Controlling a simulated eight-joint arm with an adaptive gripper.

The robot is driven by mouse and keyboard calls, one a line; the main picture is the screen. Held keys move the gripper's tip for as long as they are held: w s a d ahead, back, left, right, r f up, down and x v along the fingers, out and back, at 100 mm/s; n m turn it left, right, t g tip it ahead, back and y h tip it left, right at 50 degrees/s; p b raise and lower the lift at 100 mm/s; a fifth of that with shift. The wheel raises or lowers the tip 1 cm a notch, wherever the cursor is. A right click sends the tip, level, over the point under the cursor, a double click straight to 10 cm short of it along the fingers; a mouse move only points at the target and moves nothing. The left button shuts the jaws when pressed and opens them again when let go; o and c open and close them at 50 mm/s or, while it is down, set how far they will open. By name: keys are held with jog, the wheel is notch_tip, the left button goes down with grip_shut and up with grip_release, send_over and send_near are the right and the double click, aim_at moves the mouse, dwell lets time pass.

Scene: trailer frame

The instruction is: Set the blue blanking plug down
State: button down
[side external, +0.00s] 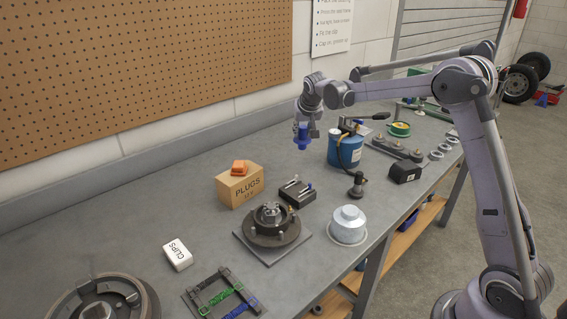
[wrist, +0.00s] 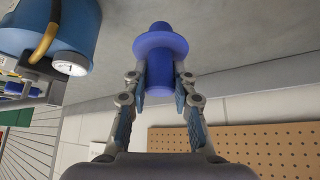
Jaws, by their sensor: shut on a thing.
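The blue blanking plug (side external: 302,137) is a short cylinder with a wider flange. My gripper (side external: 303,127) is shut on it and holds it in the air above the back of the bench, left of the blue drum. In the wrist view, both fingers of my gripper (wrist: 166,95) press on the sides of the plug (wrist: 160,72), with its flange and narrower end beyond the fingertips. The plug is clear of the grey bench top (side external: 205,226), with a gap below it.
A cardboard box marked PLUGS (side external: 240,187) has orange pieces on top. The blue drum (side external: 345,150) with a pump stands close right of my gripper. A hub on a plate (side external: 271,228), a dark block with pins (side external: 297,193) and a metal cap (side external: 348,225) stand nearer the front.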

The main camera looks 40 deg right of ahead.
jog(key=shift+w+a+f, duration=0.8)
jog(key=shift+a+f, duration=0.1)
jog(key=shift+f, duration=0.5)
jog(key=shift+w+a+f, duration=0.85)
jog(key=shift+f, duration=0.5)
jog(key=shift+w+a+f, duration=0.8)
jog(key=shift+a+f, duration=0.1)
jog(key=shift+f, duration=0.5)
jog(key=shift+f, duration=0.15)
jog(key=c, duration=1.1)
grip_release()
